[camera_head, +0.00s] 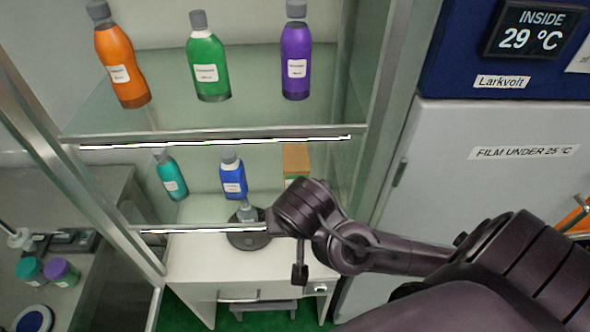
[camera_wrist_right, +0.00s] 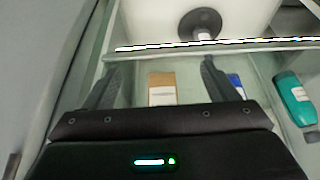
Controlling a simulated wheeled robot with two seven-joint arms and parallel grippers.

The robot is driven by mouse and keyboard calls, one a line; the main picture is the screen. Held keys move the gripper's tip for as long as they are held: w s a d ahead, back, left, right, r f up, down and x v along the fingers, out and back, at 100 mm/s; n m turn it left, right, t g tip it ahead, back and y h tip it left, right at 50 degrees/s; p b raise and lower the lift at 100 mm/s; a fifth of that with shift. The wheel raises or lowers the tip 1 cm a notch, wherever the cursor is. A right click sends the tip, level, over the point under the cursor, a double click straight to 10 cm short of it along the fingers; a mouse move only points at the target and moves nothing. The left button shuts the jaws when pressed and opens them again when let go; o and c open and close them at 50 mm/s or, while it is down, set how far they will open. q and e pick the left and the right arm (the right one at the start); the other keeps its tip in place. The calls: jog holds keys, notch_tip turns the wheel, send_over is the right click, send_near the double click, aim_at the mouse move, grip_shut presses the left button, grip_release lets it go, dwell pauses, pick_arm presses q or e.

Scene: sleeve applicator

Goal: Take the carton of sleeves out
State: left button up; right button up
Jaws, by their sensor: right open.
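The carton (camera_head: 296,158) is a small brown box with a pale lower part at the right end of the lower glass shelf. My right arm partly hides its lower part in the head view. In the right wrist view the carton (camera_wrist_right: 162,87) shows upright between the two fingers of my right gripper (camera_wrist_right: 162,66). The fingers are spread apart and nothing is held; I cannot tell how far the carton is from them. My left gripper is not in view.
A blue bottle (camera_head: 232,177) and a teal bottle (camera_head: 171,175) stand left of the carton. The upper glass shelf (camera_head: 240,118) holds orange, green and purple bottles. Below, a round dark base (camera_head: 249,241) stands on a white cabinet (camera_head: 210,262). A grey fridge (camera_head: 480,200) is on the right.

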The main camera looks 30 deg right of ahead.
aim_at(296, 175)
jog(key=w+d+f, duration=0.1)
jog(key=w+d, duration=0.1)
jog(key=w, duration=0.2)
jog(key=w+d+f, duration=0.2)
jog(key=w+d, duration=0.1)
jog(key=w, duration=0.1)
jog(key=w+d+f, duration=0.1)
jog(key=w+d, duration=0.1)
jog(key=w, duration=0.2)
jog(key=shift+d+f, duration=0.3)
jog(key=shift+f, duration=0.1)
jog(key=shift+s, duration=0.1)
jog(key=c, duration=1.2)
jog(key=shift+r, duration=0.1)
jog(key=shift+c, duration=0.5)
jog(key=shift+w+r, duration=0.1)
jog(key=shift+w, duration=0.1)
